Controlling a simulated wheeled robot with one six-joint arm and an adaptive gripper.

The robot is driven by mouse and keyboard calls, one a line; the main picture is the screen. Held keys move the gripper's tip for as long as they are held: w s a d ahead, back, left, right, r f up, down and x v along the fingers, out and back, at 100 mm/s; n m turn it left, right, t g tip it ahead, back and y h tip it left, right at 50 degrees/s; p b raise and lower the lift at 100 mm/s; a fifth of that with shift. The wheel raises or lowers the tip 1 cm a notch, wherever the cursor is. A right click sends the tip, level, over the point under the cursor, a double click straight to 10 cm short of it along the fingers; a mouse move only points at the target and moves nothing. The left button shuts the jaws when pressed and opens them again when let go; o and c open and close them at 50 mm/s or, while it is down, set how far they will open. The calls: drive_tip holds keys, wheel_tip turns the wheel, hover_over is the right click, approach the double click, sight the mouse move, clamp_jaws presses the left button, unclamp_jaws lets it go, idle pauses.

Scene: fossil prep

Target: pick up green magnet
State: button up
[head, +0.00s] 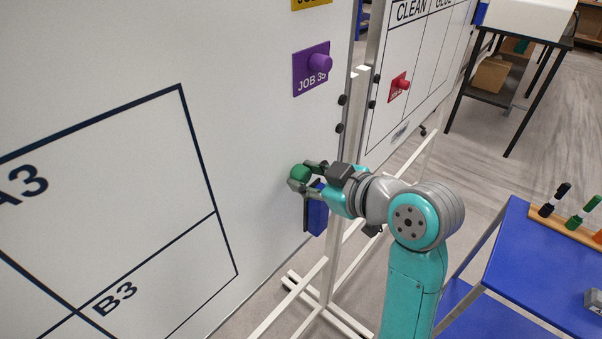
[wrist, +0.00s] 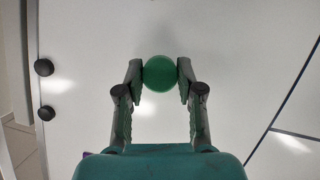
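The green magnet (head: 299,173) is a small round knob in front of the large whiteboard (head: 262,130), near the board's right side. My gripper (head: 302,177) reaches it from the right, with one finger on each side of it. In the wrist view the green magnet (wrist: 160,73) sits between the two fingertips (wrist: 160,76), which touch it on both sides. My gripper is shut on it. I cannot tell whether the magnet still touches the board.
A purple magnet (head: 320,63) on a job card (head: 301,75) is above my gripper. A red magnet (head: 401,83) is on a second board (head: 425,65) behind. White stand legs (head: 330,255) are below. A blue table (head: 540,270) with markers (head: 583,211) stands right.

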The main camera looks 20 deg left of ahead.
drive_tip(key=shift+c, duration=0.8)
